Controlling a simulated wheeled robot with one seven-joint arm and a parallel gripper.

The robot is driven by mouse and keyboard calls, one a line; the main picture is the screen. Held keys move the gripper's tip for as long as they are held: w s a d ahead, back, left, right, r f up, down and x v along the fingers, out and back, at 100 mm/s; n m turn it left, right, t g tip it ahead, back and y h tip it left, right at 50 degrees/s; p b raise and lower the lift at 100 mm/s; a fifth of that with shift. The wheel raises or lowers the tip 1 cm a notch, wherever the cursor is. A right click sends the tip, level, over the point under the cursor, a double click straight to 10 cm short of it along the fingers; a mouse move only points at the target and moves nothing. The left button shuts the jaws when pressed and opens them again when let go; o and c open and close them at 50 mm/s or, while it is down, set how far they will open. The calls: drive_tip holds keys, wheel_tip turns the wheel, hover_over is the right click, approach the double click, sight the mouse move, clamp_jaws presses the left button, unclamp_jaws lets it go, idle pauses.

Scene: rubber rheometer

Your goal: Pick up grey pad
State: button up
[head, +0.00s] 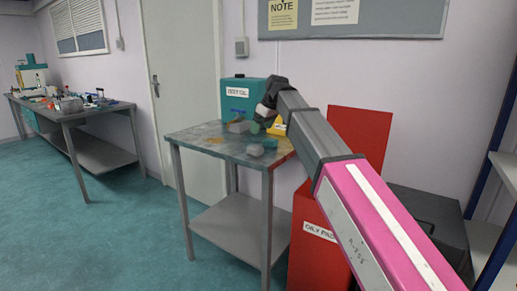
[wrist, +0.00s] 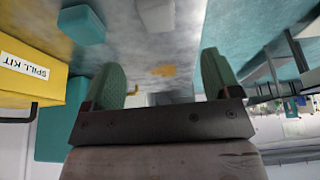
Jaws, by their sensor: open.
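A grey pad (head: 238,126) lies on the worktable's top toward the back. A second greyish pad (head: 255,150) and a teal-tinted one (head: 270,143) lie close together nearer the front edge. My gripper (head: 262,122) is above the back of the table, right of the back grey pad. In the wrist view its green fingers (wrist: 162,80) are spread apart, with no held object visible between them. That view also shows a light grey pad (wrist: 156,14) and a bluish pad (wrist: 82,25) on the tabletop beyond the fingertips.
The worktable (head: 205,138) has a stained top. A teal box (head: 240,92) stands at its back, and a yellow spill kit box (wrist: 30,75) is beside my gripper. A red oily pads bin (head: 318,232) stands right of the table. The floor on the left is clear.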

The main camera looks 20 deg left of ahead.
drive_tip(key=shift+w+a+r, duration=0.1)
drive_tip(key=shift+w+a, duration=0.05)
drive_tip(key=shift+a, duration=0.05)
hover_over(255, 146)
drive_tip(key=d, duration=0.1)
drive_tip(key=f, duration=0.4)
drive_tip(key=shift+s+d+f, duration=0.2)
drive_tip(key=shift+s+f, duration=0.15)
drive_tip(key=shift+s, duration=0.05)
drive_tip(key=shift+d+x, duration=0.2)
drive_tip(key=shift+x, duration=1.2)
drive_tip(key=shift+d+x, duration=0.2)
drive_tip(key=shift+x, duration=1.2)
drive_tip(key=shift+s+f, duration=0.1)
drive_tip(key=c, duration=1.1)
drive_tip(key=shift+r, duration=0.65)
wheel_tip(255, 146, up, 3)
drive_tip(key=shift+f, duration=0.2)
drive_tip(key=s+a+r, duration=0.1)
drive_tip(key=s+r, duration=0.1)
drive_tip(key=s, duration=0.1)
drive_tip(key=s+a+r, duration=0.2)
drive_tip(key=s, duration=0.2)
drive_tip(key=s+a+r, duration=0.2)
drive_tip(key=s+r, duration=0.1)
drive_tip(key=shift+s, duration=0.3)
